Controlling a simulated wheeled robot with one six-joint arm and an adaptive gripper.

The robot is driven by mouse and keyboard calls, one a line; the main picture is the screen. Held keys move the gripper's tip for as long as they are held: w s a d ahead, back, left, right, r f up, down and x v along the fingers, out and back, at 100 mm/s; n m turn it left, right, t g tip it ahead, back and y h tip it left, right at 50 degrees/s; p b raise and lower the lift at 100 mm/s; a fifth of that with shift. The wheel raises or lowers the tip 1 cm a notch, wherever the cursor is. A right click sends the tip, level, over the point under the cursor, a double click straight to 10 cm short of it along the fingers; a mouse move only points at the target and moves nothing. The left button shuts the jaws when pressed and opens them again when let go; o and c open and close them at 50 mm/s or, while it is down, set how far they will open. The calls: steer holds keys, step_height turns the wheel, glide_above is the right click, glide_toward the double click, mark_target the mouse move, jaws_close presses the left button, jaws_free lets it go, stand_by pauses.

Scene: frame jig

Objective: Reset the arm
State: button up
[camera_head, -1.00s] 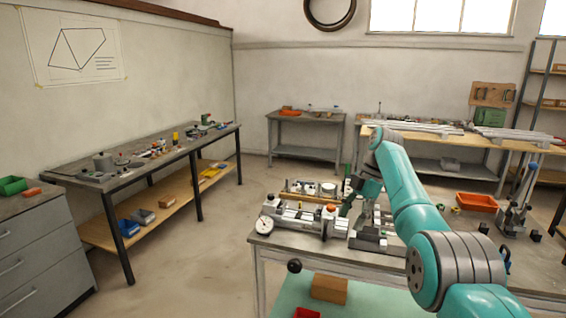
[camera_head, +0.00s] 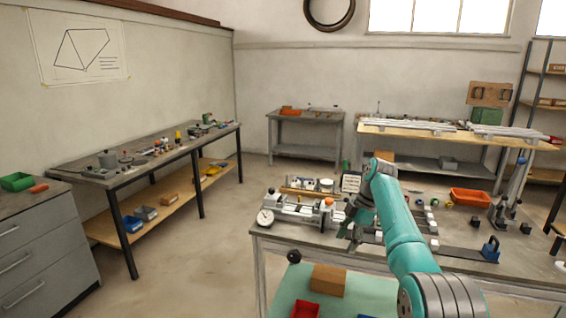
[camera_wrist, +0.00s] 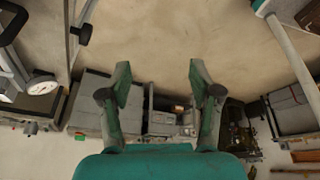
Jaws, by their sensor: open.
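My gripper (camera_head: 350,224) is at the end of my teal arm, above the workbench near the frame jig in the head view. In the wrist view my gripper (camera_wrist: 160,92) shows two green fingers with dark round pads, spread wide apart. Nothing is between the fingers. The jig (camera_head: 300,208), a grey metal fixture with a white dial gauge (camera_head: 265,217) at its left end, lies on the workbench (camera_head: 330,240) just left of the gripper. A gap or contact between gripper and jig cannot be told.
An orange tray (camera_head: 470,197) and an upright stand (camera_head: 508,205) are at the right of the workbench. A brown box (camera_head: 328,280) is on the lower shelf. The floor (camera_head: 190,260) at left is clear.

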steer(key=s+f+m+t+h, duration=0.1)
steer(key=s+f+m+t, duration=0.2)
steer(key=f, duration=1.3)
steer(key=s+f+m+t, duration=0.1)
steer(key=s+f+m, duration=0.3)
steer(key=f, duration=1.3)
steer(key=s+a+f+m+t+h, duration=0.1)
steer(key=s+f+m+t, duration=0.1)
steer(key=s+f, duration=0.7)
steer(key=s+f+m+t+h, duration=0.1)
steer(key=s+f+m+t, duration=0.2)
steer(key=s, duration=1)
steer(key=s+r+m+t, duration=0.1)
steer(key=s+r+m, duration=0.15)
steer(key=s, duration=0.95)
steer(key=s+r+m+t, duration=0.15)
steer(key=s+r, duration=0.25)
steer(key=s, duration=0.8)
steer(key=s+r+m+t, duration=0.1)
steer(key=s+r, duration=0.4)
steer(key=r, duration=0.3)
steer(key=s+r+m+t, duration=0.1)
steer(key=s+r+m, duration=0.1)
steer(key=s+r, duration=0.3)
steer(key=s+r+m+t+h, duration=0.1)
steer(key=s+r, duration=0.4)
steer(key=r, duration=0.7)
steer(key=shift+s+d+r+m+t, duration=0.2)
steer(key=shift+s+d+m+t, duration=0.05)
steer(key=shift+s+m+t, duration=0.2)
